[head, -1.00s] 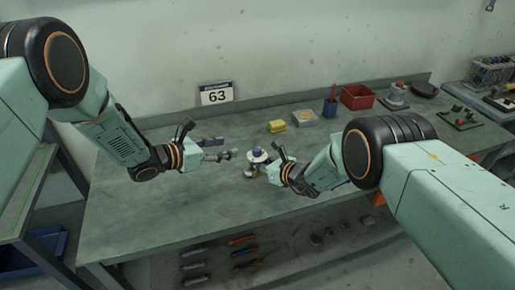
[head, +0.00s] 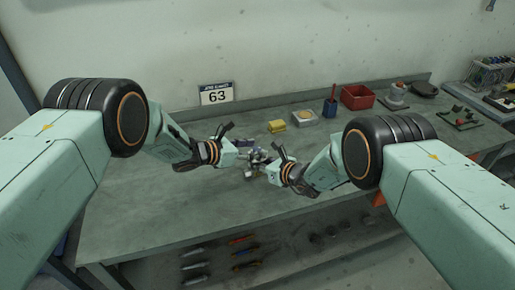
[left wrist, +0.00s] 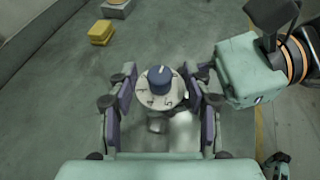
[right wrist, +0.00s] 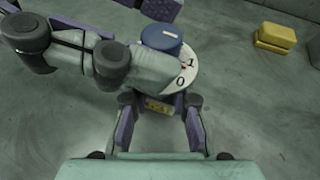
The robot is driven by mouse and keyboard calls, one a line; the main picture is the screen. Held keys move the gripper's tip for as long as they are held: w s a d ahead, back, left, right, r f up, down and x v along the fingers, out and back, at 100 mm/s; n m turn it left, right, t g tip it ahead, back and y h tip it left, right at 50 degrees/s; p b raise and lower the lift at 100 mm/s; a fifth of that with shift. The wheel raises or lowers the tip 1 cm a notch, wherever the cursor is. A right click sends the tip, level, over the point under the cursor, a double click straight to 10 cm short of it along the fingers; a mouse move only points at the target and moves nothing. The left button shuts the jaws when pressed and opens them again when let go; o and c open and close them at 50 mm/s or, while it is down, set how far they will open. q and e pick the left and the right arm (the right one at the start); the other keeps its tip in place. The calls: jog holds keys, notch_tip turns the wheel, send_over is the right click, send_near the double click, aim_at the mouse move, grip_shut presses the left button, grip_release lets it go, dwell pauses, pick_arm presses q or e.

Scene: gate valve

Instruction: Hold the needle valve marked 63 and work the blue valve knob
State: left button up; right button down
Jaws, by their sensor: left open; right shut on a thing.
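The needle valve (head: 250,171) stands on the bench, mostly hidden by my grippers in the head view. Its blue knob (left wrist: 159,78) has a white pointer mark and sits over a white numbered dial (left wrist: 146,97). The knob also shows in the right wrist view (right wrist: 161,38). My left gripper (left wrist: 161,88) is open, with a finger on either side of the knob and dial. My right gripper (right wrist: 158,104) is shut on the valve body (right wrist: 158,106), below the dial, where a yellow label shows. A sign reading 63 (head: 216,94) stands at the wall behind the bench.
Tools lie on the shelf below. The bench (head: 150,200) is clear to the left and in front.

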pick_arm(q)
jog(key=shift+x, duration=0.95)
jog(key=shift+d, duration=0.1)
grip_shut()
